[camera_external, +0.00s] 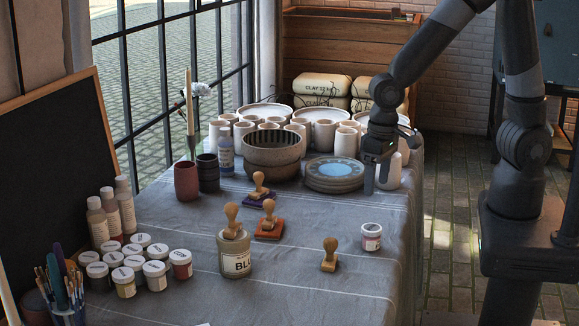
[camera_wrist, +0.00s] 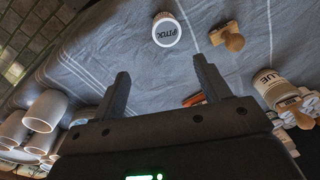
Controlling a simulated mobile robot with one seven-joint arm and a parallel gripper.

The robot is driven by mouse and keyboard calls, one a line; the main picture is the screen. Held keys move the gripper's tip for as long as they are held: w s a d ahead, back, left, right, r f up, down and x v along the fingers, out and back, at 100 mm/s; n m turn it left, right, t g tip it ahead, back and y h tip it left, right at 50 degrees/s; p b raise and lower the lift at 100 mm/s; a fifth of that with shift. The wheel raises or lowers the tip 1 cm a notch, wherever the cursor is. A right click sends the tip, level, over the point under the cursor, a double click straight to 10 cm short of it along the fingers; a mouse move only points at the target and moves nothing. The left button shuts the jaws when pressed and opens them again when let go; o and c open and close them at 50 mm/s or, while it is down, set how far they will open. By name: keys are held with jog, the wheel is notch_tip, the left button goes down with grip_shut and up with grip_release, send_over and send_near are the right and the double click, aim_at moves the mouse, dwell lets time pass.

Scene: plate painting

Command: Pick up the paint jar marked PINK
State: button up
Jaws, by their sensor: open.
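The small paint jar marked PINK (camera_external: 371,237) stands upright on the grey-clothed table, near its right edge. It also shows in the wrist view (camera_wrist: 166,29), its white lid lettered PINK and facing the camera. My gripper (camera_external: 377,178) is above the table, beyond the jar and near the stacked plates. In the wrist view my gripper (camera_wrist: 160,72) has its two fingers apart with only cloth between them. The jar lies beyond the fingertips and is not touched.
A wooden stamp (camera_external: 330,254) stands left of the jar. A larger jar lettered BLU (camera_external: 235,254) has a stamp on top. Stacked plates (camera_external: 335,174) and white cups (camera_external: 346,142) stand behind. Several paint jars (camera_external: 124,281) cluster at the left. Cloth around the jar is clear.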

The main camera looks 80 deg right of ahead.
aim_at(370, 226)
jog(key=f, duration=0.1)
jog(key=a+f, duration=0.1)
jog(key=f, duration=0.1)
jog(key=shift+a, duration=0.25)
jog(key=shift+a+f+m+g, duration=0.2)
jog(key=shift+f+m+g, duration=0.1)
jog(key=shift+f, duration=0.4)
jog(key=shift+w+f, duration=0.1)
jog(key=shift+f, duration=5)
jog(key=shift+c, duration=0.4)
jog(key=c, duration=1)
jog(key=shift+c, duration=0.2)
jog(key=shift+r, duration=0.15)
